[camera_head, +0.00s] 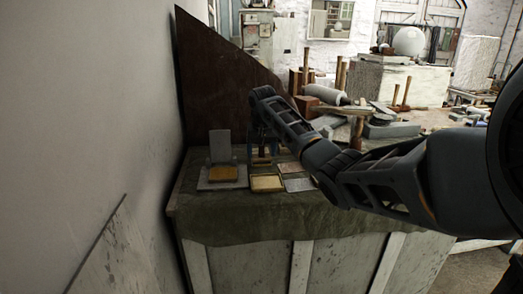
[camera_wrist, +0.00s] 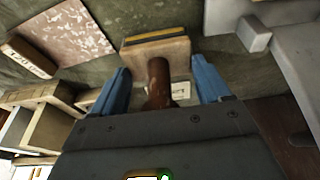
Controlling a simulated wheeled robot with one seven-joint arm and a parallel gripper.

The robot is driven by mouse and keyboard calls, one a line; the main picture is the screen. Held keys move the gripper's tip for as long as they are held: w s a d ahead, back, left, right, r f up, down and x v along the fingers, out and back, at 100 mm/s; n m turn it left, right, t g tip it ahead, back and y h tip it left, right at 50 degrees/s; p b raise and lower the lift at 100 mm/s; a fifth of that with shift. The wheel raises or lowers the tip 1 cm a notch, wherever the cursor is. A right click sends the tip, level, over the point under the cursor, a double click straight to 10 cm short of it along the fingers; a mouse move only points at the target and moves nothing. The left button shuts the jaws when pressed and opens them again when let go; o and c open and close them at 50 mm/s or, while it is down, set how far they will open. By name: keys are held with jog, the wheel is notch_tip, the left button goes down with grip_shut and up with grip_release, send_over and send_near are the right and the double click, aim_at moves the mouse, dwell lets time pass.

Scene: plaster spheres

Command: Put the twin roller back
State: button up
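My gripper (camera_wrist: 162,85) is open, its two blue fingers on either side of a brown wooden handle (camera_wrist: 158,88), with a gap on both sides. The handle rises from a pale block (camera_wrist: 155,52) with a yellow and dark layered edge. I cannot tell whether this tool is the twin roller; no pair of rollers is clear in either view. In the head view my gripper (camera_head: 262,150) points down over the back of the cloth-covered bench, behind a yellow-faced tray (camera_head: 267,183).
Flat grey plates (camera_head: 298,185) lie to the right. A dark brown board (camera_head: 215,70) stands behind. Tools and wooden posts crowd the back right. The green cloth's front (camera_head: 240,220) is clear.

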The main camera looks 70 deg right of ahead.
jog(key=o, duration=0.4)
jog(key=shift+r, duration=0.15)
jog(key=v, duration=1.2)
jog(key=shift+b, duration=0.35)
jog(key=shift+r, duration=0.1)
